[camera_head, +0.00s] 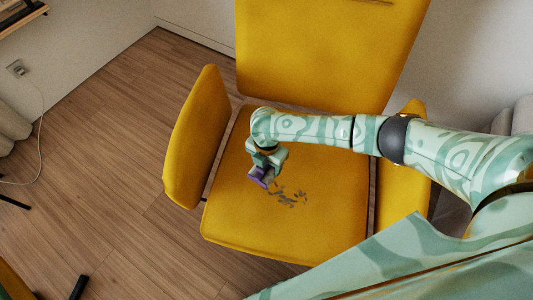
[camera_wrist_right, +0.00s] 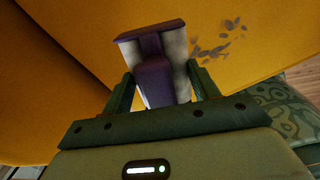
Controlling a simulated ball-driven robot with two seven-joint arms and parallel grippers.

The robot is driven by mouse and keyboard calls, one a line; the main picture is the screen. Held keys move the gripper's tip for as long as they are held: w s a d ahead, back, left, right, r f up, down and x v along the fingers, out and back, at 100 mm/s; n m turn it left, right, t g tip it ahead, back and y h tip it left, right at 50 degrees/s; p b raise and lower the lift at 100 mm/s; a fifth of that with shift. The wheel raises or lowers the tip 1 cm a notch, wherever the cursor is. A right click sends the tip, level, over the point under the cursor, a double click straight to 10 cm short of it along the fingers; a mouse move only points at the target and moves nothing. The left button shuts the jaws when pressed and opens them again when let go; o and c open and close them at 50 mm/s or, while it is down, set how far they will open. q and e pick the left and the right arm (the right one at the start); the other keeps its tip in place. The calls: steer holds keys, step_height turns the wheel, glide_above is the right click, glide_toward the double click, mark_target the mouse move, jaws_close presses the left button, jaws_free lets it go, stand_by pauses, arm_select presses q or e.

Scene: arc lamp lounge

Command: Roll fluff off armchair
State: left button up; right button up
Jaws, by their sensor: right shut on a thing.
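The yellow armchair (camera_head: 230,220) stands in the middle of the head view, with its seat, back and both armrests showing. Grey fluff (camera_head: 288,197) lies in a scattered patch on the seat; it also shows in the right wrist view (camera_wrist_right: 222,42). My right gripper (camera_head: 263,170) is over the seat, just left of the fluff. It is shut on a purple lint roller (camera_head: 262,177) with a pale roll. In the right wrist view the roller (camera_wrist_right: 156,80) sits between the fingers, its head pointing away. I cannot tell whether the roll touches the seat. My left gripper is not in view.
Wood floor (camera_head: 110,140) is open to the left of the chair. A wall socket (camera_head: 17,69) with a white cable is at the far left. A shelf corner (camera_head: 20,14) shows at the top left. A grey rounded thing (camera_head: 515,118) is at the right edge.

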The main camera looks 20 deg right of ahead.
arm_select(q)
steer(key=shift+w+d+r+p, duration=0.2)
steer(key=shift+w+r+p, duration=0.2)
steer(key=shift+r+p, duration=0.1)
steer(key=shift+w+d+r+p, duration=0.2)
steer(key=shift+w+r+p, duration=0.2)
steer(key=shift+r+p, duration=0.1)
